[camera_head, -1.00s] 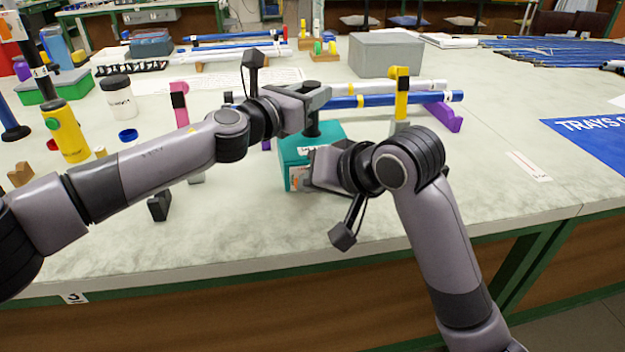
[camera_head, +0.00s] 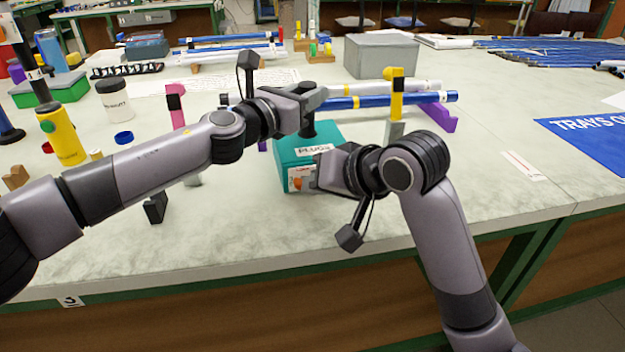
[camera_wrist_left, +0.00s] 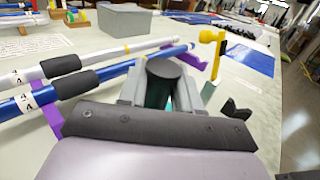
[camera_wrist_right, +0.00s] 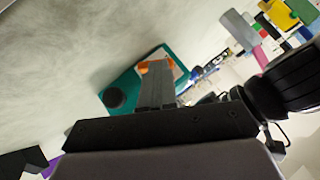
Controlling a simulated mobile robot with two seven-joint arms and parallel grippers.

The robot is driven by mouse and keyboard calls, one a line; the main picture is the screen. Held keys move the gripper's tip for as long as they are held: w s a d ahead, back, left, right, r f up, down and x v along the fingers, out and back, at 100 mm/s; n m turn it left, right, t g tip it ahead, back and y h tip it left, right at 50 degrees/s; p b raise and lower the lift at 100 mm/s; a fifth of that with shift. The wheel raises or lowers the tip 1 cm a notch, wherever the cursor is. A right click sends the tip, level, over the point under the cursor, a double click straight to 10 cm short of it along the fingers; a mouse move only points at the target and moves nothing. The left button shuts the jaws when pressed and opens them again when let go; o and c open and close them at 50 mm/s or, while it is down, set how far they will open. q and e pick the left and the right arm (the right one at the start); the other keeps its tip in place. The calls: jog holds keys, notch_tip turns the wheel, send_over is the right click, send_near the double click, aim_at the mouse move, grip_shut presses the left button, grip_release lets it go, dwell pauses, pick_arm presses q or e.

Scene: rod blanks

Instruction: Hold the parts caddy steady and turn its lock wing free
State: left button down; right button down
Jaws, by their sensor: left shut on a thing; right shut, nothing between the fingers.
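The parts caddy is a teal box (camera_head: 290,155) with a "PLUGS" label, standing near the table's front edge. My left gripper (camera_head: 314,98) is shut on the black knobbed post (camera_head: 308,131) on its top; the knob (camera_wrist_left: 166,68) sits between the fingers in the left wrist view. My right gripper (camera_head: 317,168) is shut and empty at the caddy's front right. In the right wrist view its fingers (camera_wrist_right: 157,82) overlap the caddy (camera_wrist_right: 125,82) beside an orange patch (camera_wrist_right: 158,62) on a pale label. The lock wing is not clearly seen; the fingers hide part of that face.
A pink-topped stand (camera_head: 176,105) and a yellow bottle (camera_head: 61,135) are to the left. A grey box (camera_head: 382,57) stands behind.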

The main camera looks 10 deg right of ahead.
pick_arm(q)
jog(key=shift+d+f, duration=0.1)
jog(key=shift+f, duration=0.25)
pick_arm(e)
jog(key=r, duration=0.1)
jog(key=d+r, duration=0.2)
jog(key=r, duration=0.1)
jog(key=shift+w, duration=0.15)
jog(key=v, duration=1)
jog(key=shift+w+a+r+n+g+h, duration=1.1)
jog(key=shift+w+a+r+g+h, duration=0.55)
jog(key=shift+w+r+g, duration=0.95)
jog(key=x, duration=0.8)
jog(key=s+a+x, duration=0.1)
jog(key=x, duration=0.4)
jog(key=shift+a+f, duration=0.1)
jog(key=shift+f, duration=0.05)
jog(key=shift+a+f, duration=0.2)
jog(key=shift+f, duration=0.15)
